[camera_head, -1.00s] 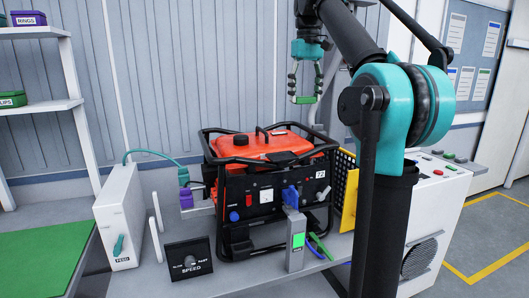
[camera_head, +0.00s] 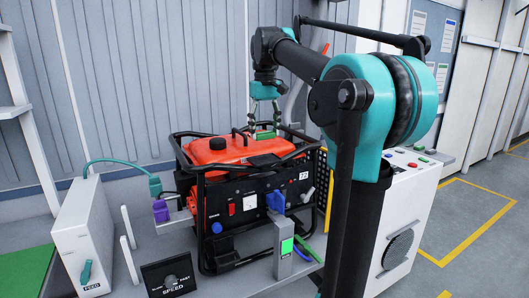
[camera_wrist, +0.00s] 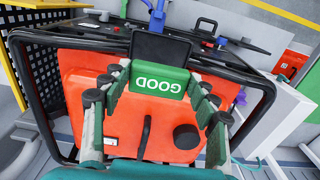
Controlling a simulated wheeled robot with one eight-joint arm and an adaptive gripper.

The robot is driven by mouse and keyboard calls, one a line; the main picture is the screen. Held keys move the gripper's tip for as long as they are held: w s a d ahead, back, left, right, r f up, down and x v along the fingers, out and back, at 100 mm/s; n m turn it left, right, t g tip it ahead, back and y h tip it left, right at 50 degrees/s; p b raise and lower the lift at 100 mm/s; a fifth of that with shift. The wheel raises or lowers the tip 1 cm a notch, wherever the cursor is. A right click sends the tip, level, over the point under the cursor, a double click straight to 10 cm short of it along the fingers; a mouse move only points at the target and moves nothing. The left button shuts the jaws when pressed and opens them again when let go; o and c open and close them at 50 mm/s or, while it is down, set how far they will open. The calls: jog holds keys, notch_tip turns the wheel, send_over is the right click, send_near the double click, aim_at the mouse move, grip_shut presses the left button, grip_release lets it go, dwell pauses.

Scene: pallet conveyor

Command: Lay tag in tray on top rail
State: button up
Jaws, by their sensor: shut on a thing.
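My gripper (camera_head: 265,130) is shut on a green tag (camera_wrist: 158,80), which reads GOOD in the wrist view. The tag also shows in the head view (camera_head: 265,135), held between the fingertips just above the orange generator (camera_head: 222,150). A black tray (camera_wrist: 161,47) sits at the generator's top rail (camera_wrist: 225,66). In the wrist view the tag's edge overlaps the near side of the tray. I cannot tell whether the tag touches it. In the head view the tray (camera_head: 264,160) is a dark patch at the generator's top front, slightly below the tag.
A grey post with a green light (camera_head: 286,246) stands in front. A FEED box (camera_head: 84,240) and SPEED dial (camera_head: 169,276) are at left.

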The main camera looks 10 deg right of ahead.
aim_at(265, 160)
jog(key=shift+f, duration=3.7)
jog(key=o, duration=1)
jog(key=shift+f, duration=0.1)
jog(key=shift+o, duration=0.2)
notch_tip(265, 160, up, 12)
jog(key=shift+r, duration=0.1)
